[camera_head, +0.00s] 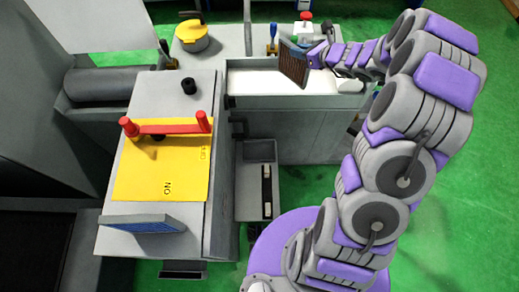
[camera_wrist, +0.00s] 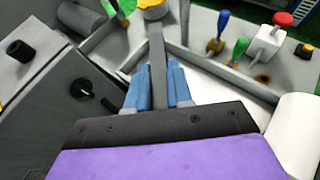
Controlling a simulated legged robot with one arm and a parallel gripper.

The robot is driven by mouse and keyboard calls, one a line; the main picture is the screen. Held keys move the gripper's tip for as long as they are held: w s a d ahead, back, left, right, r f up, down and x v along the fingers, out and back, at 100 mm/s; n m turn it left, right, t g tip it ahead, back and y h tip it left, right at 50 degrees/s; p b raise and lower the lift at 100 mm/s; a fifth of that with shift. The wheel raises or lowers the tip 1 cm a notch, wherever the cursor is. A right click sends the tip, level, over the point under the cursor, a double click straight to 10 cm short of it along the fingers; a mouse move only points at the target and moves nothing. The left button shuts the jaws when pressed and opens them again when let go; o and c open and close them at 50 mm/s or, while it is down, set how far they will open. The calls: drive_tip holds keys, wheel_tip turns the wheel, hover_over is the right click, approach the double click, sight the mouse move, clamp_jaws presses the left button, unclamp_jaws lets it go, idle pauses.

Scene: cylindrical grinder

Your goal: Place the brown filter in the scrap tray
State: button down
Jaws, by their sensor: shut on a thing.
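The brown filter (camera_head: 294,62) is a thin square panel with a brown face and grey frame. My gripper (camera_head: 316,54) is shut on its right edge and holds it upright, over the pale recessed top of the back bench (camera_head: 262,80). In the wrist view the filter (camera_wrist: 157,68) shows edge-on as a grey strip between the blue fingers of my gripper (camera_wrist: 158,88). A grey open tray (camera_head: 246,199) sits low between the machine and the bench, with a dark and white item in it. I cannot tell for sure which container is the scrap tray.
A grey machine with a yellow panel (camera_head: 160,178), red bar (camera_head: 168,129) and black knob (camera_head: 189,86) stands left. A blue-faced panel (camera_head: 143,222) is at its front. A yellow pot (camera_head: 194,37), a red-button box (camera_wrist: 267,42) and upright-handled tools stand at the back.

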sight(303, 81)
drive_tip(key=f+n, duration=0.1)
drive_tip(key=f, duration=0.3)
drive_tip(key=s+f+g+y, duration=0.1)
drive_tip(key=f, duration=0.3)
drive_tip(key=s+f+n+g+y, duration=0.1)
drive_tip(key=f, duration=0.3)
drive_tip(key=shift+s+d+n, duration=0.1)
drive_tip(key=shift+s+n, duration=0.05)
drive_tip(key=shift+n, duration=0.15)
drive_tip(key=s+d+f+n+g+y+b, duration=0.2)
drive_tip(key=s+f+n+g, duration=0.5)
drive_tip(key=s+f, duration=1.75)
drive_tip(key=w+a+f+b, duration=0.2)
drive_tip(key=w+a+b, duration=0.2)
drive_tip(key=w+a, duration=1.1)
wheel_tip(303, 81, down, 7)
drive_tip(key=b, duration=0.2)
drive_tip(key=shift+w+d+r, duration=0.2)
drive_tip(key=shift+w+d, duration=0.15)
drive_tip(key=shift+d, duration=0.1)
drive_tip(key=shift+f, duration=0.1)
drive_tip(key=c, duration=1)
unclamp_jaws()
